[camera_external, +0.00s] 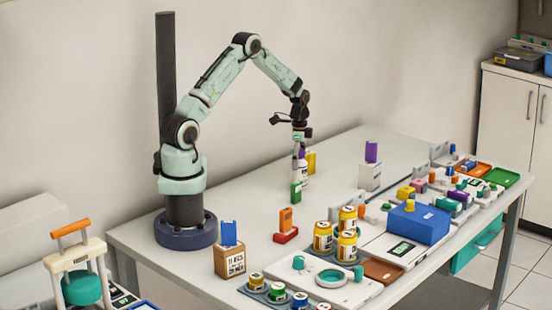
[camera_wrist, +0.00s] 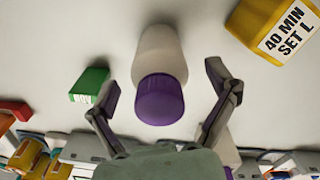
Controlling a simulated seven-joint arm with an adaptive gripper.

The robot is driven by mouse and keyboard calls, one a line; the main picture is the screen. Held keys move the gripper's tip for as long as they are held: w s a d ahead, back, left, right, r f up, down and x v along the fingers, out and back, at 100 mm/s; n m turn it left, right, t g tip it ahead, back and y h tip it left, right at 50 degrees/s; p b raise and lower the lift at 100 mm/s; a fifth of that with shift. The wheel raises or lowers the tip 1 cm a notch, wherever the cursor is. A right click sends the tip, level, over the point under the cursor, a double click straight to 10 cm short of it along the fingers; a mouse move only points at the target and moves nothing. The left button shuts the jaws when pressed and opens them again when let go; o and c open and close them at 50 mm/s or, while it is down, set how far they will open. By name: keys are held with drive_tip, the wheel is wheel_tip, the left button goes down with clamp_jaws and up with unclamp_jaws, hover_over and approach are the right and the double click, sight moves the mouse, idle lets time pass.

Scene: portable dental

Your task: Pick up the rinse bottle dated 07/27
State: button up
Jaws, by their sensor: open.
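A white bottle with a purple cap (camera_wrist: 160,98) stands between the fingers of my gripper (camera_wrist: 164,88) in the wrist view. My gripper is open, with one finger on each side of the bottle and visible gaps between. In the external view my gripper (camera_external: 300,138) points down above the white bottle (camera_external: 301,165), whose upper part is partly hidden by it. No date can be read on this bottle in either view, so I cannot tell whether it is the one dated 07/27.
A green box (camera_external: 296,192) and a yellow box (camera_external: 311,162) stand close to the bottle; the yellow one reads "40 MIN SET L" in the wrist view (camera_wrist: 284,32). A white block with a purple piece (camera_external: 370,176) stands to the right. Yellow jars (camera_external: 323,238) crowd the front.

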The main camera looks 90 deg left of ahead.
drive_tip(key=shift+f, duration=0.1)
drive_tip(key=shift+c, duration=0.3)
drive_tip(key=c, duration=1.2)
drive_tip(key=shift+c, duration=0.2)
